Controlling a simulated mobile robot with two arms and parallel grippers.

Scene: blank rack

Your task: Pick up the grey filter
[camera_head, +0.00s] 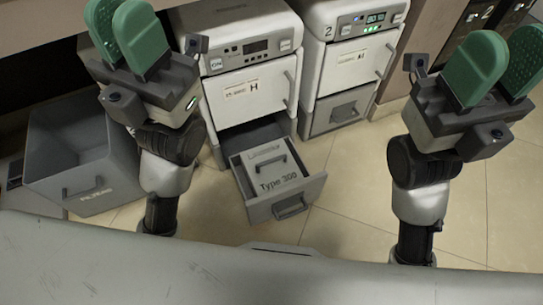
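A light grey block marked "Type 300" (262,173), which looks like the grey filter, lies inside a pulled-out grey drawer (258,213). It has a dark handle on its top face. The drawer sticks out below the left white machine. My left gripper (125,38) has green fingers with a gap between them; it is raised at the upper left, apart from the filter, and empty. My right gripper (503,70) is raised at the upper right, its green fingers apart and empty, far from the filter.
A white machine (247,88) stands above the open drawer. A second white machine (350,67) stands to its right, with its lower drawer (338,111) shut. An open grey bin (62,185) stands on the floor at left. The tiled floor (350,190) right of the open drawer is clear.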

